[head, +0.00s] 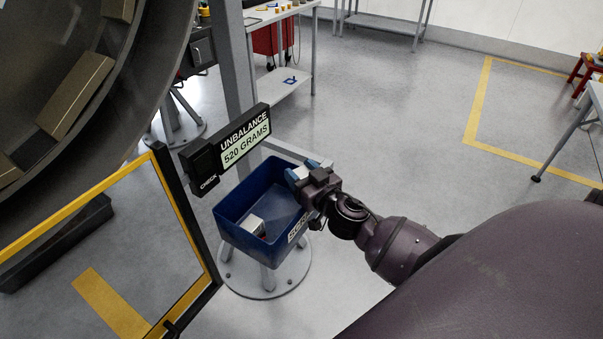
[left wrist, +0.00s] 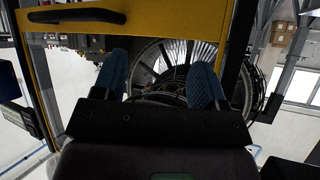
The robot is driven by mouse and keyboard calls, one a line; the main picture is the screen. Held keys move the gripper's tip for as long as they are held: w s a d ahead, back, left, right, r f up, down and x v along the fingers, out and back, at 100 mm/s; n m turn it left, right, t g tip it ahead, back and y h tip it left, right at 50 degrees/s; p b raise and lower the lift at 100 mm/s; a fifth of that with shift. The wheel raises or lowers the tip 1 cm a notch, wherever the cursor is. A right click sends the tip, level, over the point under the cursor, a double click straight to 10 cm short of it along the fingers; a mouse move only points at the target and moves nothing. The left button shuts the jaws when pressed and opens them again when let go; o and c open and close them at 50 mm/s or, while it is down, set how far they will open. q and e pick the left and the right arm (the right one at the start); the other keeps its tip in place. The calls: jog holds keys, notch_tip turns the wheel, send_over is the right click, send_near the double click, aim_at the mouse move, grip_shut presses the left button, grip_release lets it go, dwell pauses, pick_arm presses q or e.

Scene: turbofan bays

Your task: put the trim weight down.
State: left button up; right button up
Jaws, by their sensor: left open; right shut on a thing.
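My right gripper (head: 303,170) is over the right rim of a blue bin (head: 229,231). Its blue fingers are shut on a small pale block, the trim weight (head: 301,173), mostly hidden between them. I cannot tell whether the block touches the bin. Another small whitish block with some red (head: 255,225) lies inside the bin at its near left. My left gripper (left wrist: 158,82) shows in the left wrist view with its blue fingers wide apart and nothing between them. It is not in the head view.
A display reading "UNBALANCE 520 GRAMS" (head: 240,142) stands just behind the bin. A yellow-edged clear panel (head: 122,262) is to the left, with the big round engine casing (head: 133,103) behind it. The bin stands on a round-footed post (head: 268,281). Open floor lies to the right.

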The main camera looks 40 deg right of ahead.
jog(key=o, duration=1.2)
jog(key=shift+s+f, duration=0.2)
jog(key=shift+f, duration=0.55)
jog(key=shift+r+p, duration=0.55)
jog(key=shift+s, duration=0.3)
jog(key=s+b, duration=0.2)
jog(key=s, duration=0.9)
jog(key=s+a+f+g, duration=0.2)
jog(key=s+f+g, duration=0.1)
jog(key=f, duration=0.6)
jog(key=s+a+f+n+g, duration=0.1)
jog(key=s+a+f+g, duration=0.2)
jog(key=f, duration=0.5)
jog(key=shift+s+a+f+g, duration=0.3)
jog(key=shift+s+f, duration=0.1)
jog(key=shift+s, duration=0.4)
